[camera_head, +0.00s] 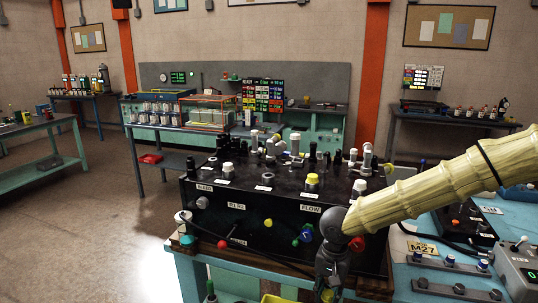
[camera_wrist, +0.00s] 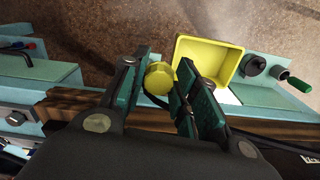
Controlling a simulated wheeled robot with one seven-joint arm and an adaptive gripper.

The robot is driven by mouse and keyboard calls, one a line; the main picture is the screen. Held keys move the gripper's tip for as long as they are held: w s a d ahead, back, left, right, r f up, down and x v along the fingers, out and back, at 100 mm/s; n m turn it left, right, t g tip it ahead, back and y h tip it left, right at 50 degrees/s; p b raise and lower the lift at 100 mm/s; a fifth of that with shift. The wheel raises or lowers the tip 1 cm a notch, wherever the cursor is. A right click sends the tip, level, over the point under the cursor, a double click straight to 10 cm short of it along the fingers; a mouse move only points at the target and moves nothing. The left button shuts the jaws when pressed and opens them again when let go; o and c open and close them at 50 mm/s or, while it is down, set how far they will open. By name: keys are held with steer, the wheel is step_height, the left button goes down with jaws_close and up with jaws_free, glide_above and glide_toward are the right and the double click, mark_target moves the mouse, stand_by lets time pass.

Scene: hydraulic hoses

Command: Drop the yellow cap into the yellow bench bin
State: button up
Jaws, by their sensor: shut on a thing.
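My gripper (camera_wrist: 163,66) is shut on the yellow cap (camera_wrist: 158,79), which sits between its two green-padded fingers in the wrist view. The yellow bench bin (camera_wrist: 231,57) is an open box just right of the cap in the wrist view, beyond the right finger, which hides part of it. The cap appears beside the bin's opening; its height over the bin I cannot tell. In the head view my gripper (camera_head: 330,283) is low at the bottom edge, in front of the black machine. Only a sliver of the yellow bin (camera_head: 270,299) shows there.
The black hydraulic block (camera_head: 250,210) with fittings and knobs stands on the teal bench, close behind my gripper. A green-handled fitting (camera_wrist: 299,84) and a dark round port (camera_wrist: 255,66) are right of the bin. Bare floor lies beyond the bench edge.

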step_height(320, 180, down, 6)
steer(key=d+n, duration=0.1)
steer(key=n, duration=0.4)
steer(key=shift+w+d+f, duration=0.15)
steer(key=shift+w+d, duration=0.15)
steer(key=shift+w, duration=0.1)
